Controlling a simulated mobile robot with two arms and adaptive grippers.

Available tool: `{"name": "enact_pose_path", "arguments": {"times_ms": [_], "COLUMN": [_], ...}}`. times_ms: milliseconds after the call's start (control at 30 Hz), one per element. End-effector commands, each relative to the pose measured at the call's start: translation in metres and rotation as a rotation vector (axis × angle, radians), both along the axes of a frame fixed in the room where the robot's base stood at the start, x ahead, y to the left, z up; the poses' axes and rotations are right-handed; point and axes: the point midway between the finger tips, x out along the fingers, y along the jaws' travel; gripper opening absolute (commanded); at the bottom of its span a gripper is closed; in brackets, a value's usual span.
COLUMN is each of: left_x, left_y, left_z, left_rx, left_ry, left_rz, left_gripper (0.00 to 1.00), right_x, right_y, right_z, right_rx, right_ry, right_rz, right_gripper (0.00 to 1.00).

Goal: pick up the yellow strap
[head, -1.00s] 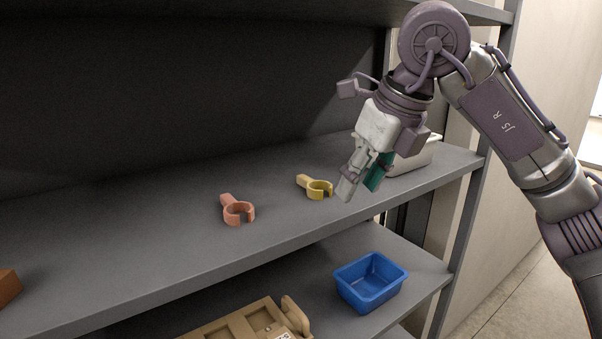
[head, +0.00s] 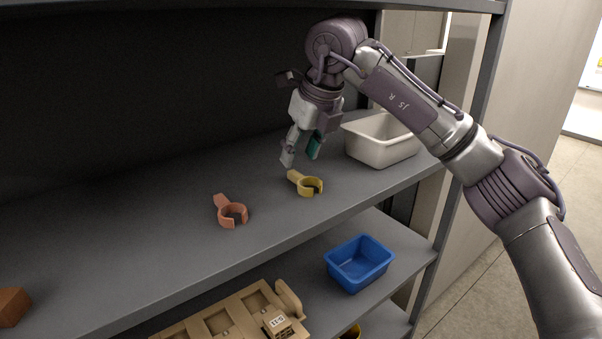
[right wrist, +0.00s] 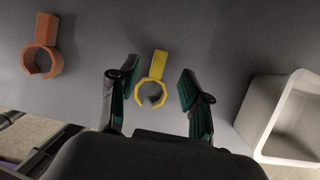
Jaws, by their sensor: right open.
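The yellow strap (head: 308,185), an open ring with a short flat tab, lies on the upper grey shelf (head: 190,265). My right gripper (head: 300,162) is open and empty, above the shelf and close to the strap's tab end. In the right wrist view the strap (right wrist: 155,75) appears between the two spread fingers (right wrist: 157,85), apart from both. The ring's gap faces the palm there. My left gripper is not in view.
An orange strap (head: 230,212) of the same shape lies left of the yellow one. A white bin (head: 382,152) stands close on the right. A brown block (head: 12,307) is far left. A blue bin (head: 358,264) and a tan case (head: 225,318) are on the lower shelf.

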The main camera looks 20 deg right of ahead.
Motion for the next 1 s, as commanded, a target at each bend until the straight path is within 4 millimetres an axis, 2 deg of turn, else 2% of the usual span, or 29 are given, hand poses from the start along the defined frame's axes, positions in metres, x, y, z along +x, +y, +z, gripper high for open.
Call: {"name": "enact_pose_path", "arguments": {"times_ms": [300, 567, 667, 833, 1000], "left_x": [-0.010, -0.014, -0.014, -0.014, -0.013], "left_y": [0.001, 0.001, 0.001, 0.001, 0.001], "left_z": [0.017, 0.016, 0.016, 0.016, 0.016], "left_rx": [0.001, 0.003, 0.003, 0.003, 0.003], "left_ry": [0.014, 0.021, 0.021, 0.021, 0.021], "left_rz": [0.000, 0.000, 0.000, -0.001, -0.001], "left_gripper": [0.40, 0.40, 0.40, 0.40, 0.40], "right_x": [0.014, 0.016, 0.016, 0.016, 0.016], "right_y": [0.006, 0.006, 0.006, 0.006, 0.006], "right_z": [-0.038, -0.043, -0.043, -0.043, -0.043], "right_rx": [0.000, 0.000, 0.000, 0.000, 0.000], "right_ry": [0.003, 0.001, 0.001, 0.001, 0.001], "right_rz": [0.000, 0.000, 0.000, 0.000, 0.000], "right_gripper": [0.48, 0.48, 0.35, 0.06, 0.04]}}
